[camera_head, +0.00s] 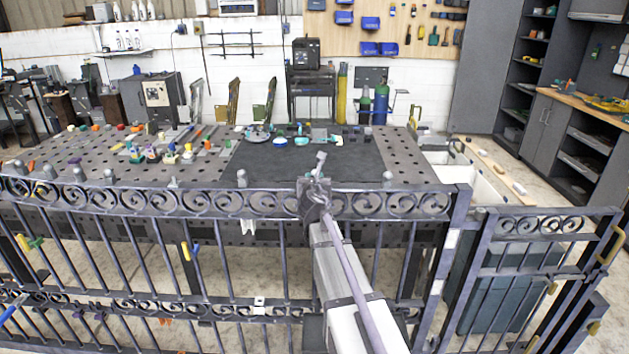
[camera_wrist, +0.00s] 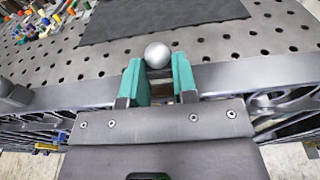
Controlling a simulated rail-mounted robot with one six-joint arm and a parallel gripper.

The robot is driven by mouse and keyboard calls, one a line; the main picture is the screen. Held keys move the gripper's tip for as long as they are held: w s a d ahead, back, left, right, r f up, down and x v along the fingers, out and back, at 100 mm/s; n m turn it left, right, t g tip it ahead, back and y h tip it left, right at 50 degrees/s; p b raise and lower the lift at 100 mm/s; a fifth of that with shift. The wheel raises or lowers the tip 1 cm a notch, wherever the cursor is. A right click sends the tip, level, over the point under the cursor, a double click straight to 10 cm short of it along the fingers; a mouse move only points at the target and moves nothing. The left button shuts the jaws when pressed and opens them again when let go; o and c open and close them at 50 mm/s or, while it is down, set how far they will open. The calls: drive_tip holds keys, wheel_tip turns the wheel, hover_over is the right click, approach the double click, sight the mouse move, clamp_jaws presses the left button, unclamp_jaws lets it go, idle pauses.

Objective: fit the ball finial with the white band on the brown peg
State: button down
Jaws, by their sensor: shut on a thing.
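My gripper (camera_wrist: 158,80) has its two green fingers shut on a smooth silver-grey ball finial (camera_wrist: 157,54), which shows above the fingertips in the wrist view. In the head view my gripper (camera_head: 316,188) is small and over the gate's top rail, in front of the dark mat.
The grey scroll gate (camera_head: 150,198) runs across the front, with small finials (camera_head: 241,178) along its top rail. One also shows in the wrist view (camera_wrist: 12,90). Behind stands a perforated table (camera_head: 70,152) with a dark mat (camera_head: 280,162) and several small coloured items.

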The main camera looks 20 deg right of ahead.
drive_tip(key=shift+f, duration=0.2)
drive_tip(key=c, duration=0.8)
unclamp_jaws()
drive_tip(key=p+v, duration=0.1)
drive_tip(key=v, duration=1)
drive_tip(key=shift+d, duration=0.1)
